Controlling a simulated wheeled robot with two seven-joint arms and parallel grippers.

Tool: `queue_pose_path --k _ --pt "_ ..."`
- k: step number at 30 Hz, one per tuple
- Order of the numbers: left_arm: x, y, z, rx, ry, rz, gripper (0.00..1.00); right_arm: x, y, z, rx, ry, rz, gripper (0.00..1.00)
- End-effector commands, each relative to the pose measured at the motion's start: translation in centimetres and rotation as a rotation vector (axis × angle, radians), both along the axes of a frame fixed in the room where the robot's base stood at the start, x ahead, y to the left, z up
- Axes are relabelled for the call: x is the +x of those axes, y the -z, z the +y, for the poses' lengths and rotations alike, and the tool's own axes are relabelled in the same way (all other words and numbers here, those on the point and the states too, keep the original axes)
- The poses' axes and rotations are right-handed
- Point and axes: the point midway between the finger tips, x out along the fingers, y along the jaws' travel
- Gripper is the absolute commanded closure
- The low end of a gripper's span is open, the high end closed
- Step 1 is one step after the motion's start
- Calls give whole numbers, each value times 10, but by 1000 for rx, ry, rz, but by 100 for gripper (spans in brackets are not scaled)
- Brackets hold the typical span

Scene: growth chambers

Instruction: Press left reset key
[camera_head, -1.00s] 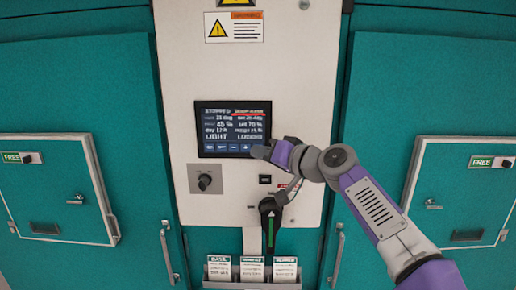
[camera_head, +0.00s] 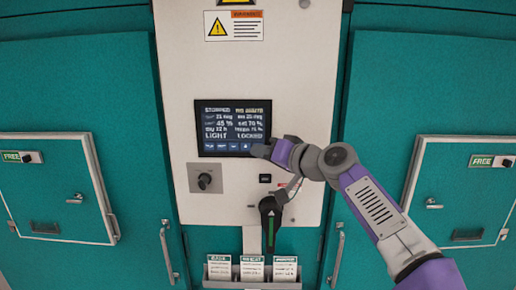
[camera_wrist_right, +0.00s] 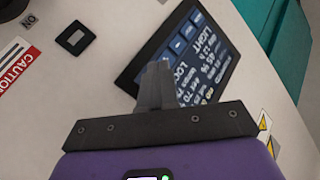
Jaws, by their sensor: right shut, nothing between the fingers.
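A dark display screen (camera_head: 233,128) is set in the pale control panel, with a row of small blue keys (camera_head: 221,146) along its bottom edge. I cannot tell which key is the left reset key. My right gripper (camera_head: 260,151) is shut and empty at the screen's lower right corner. In the right wrist view, the shut fingertips (camera_wrist_right: 163,68) overlap the lower edge of the screen (camera_wrist_right: 205,62), near the end of the key row (camera_wrist_right: 179,46). I cannot tell whether they touch it. My left gripper is not in view.
A round knob (camera_head: 205,181) sits below the screen at left. A small black switch (camera_head: 265,179) and a dark lever (camera_head: 268,215) with a green stripe sit at lower right. Labelled cards (camera_head: 251,270) stand below. Teal chamber doors (camera_head: 95,100) flank the panel.

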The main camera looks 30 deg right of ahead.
Motion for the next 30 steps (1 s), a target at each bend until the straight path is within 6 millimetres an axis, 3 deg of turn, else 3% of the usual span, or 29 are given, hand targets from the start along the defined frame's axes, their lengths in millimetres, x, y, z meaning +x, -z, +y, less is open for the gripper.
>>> queue_pose_path --k 16,30 --pt "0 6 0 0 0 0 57 -10 0 7 -1 -1 -1 100" --pt "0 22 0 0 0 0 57 -47 1 30 -2 -2 0 100"
